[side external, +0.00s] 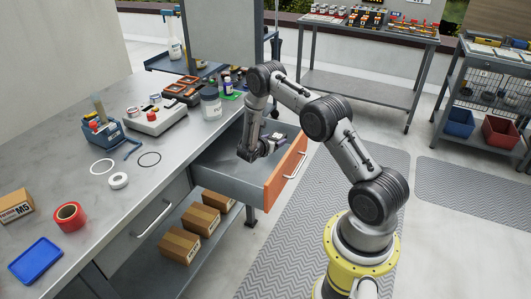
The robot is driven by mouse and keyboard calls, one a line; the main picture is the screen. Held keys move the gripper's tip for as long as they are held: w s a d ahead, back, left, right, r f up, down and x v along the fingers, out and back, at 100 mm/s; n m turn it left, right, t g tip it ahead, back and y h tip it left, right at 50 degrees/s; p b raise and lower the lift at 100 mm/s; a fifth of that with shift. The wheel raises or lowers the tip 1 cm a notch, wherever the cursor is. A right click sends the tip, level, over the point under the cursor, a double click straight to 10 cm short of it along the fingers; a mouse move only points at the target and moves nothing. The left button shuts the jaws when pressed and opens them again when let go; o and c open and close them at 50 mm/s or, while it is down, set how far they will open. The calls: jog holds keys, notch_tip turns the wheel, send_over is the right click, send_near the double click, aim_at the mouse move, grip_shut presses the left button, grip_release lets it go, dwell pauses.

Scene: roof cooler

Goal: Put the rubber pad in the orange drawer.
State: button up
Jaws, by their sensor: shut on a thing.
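The orange drawer (286,177) is pulled out from under the grey workbench, and its grey inside shows from above. Its orange front has a pale bar handle. My gripper (277,141) is over the open drawer, towards its far side and close to the front panel. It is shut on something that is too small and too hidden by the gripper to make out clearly. I see no rubber pad lying in the visible part of the drawer, and none clearly on the bench.
The bench (65,178) bears a blue tray (36,261), a red tape roll (69,216), a white-lidded jar (211,104) and rings. A closed grey drawer (150,222) is left of the open one. Cardboard boxes (180,245) stand on the shelf below.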

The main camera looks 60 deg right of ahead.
aim_at(274, 155)
jog(key=shift+f, duration=2.65)
jog(key=shift+f, duration=0.1)
jog(key=o, duration=1.4)
jog(key=shift+f, duration=0.1)
